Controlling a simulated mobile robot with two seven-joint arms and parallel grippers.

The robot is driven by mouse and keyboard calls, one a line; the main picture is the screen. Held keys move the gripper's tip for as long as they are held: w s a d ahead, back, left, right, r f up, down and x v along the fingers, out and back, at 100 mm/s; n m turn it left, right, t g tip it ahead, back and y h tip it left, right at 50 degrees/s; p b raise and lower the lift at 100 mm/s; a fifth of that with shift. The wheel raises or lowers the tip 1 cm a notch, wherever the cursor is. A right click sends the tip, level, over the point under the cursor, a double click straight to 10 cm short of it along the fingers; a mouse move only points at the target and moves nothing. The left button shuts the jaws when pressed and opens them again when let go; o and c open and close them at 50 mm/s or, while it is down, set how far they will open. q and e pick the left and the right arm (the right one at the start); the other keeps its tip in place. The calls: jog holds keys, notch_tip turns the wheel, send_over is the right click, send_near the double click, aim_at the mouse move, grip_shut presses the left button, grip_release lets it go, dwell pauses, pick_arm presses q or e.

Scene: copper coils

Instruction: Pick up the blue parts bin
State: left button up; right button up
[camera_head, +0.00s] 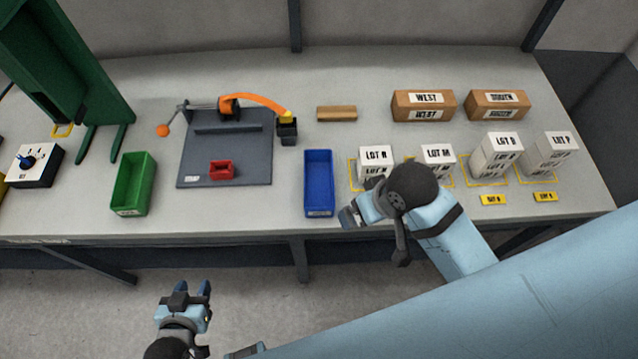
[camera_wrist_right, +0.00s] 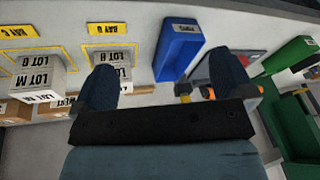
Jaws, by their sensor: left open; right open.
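The blue parts bin (camera_head: 318,183) stands upright on the bench near its front edge, right of the grey board. It looks empty. It also shows in the right wrist view (camera_wrist_right: 180,48), with a white label on its end, ahead of the fingers. My right gripper (camera_head: 352,215) is open and empty, just right of the bin's near end and apart from it. In the right wrist view its two fingers are spread wide (camera_wrist_right: 163,80). My left gripper (camera_head: 192,289) is open and empty, over the floor in front of the bench.
A green bin (camera_head: 134,184) stands left of the grey board (camera_head: 200,157), which holds a red tray (camera_head: 221,169) and an orange-armed device (camera_head: 255,101). White lot boxes (camera_head: 376,156) stand right of the blue bin, close to my right arm. Cardboard boxes (camera_head: 423,105) stand behind them.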

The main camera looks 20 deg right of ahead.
jog(key=w+a+m+g, duration=0.2)
jog(key=w+a, duration=0.4)
jog(key=w, duration=0.4)
jog(key=m+g+h, duration=0.1)
jog(key=m+h, duration=0.1)
send_near(319, 188)
notch_tip(319, 188, down, 7)
jog(key=shift+r+p, duration=0.1)
jog(key=shift+p, duration=0.55)
jog(key=c, duration=0.9)
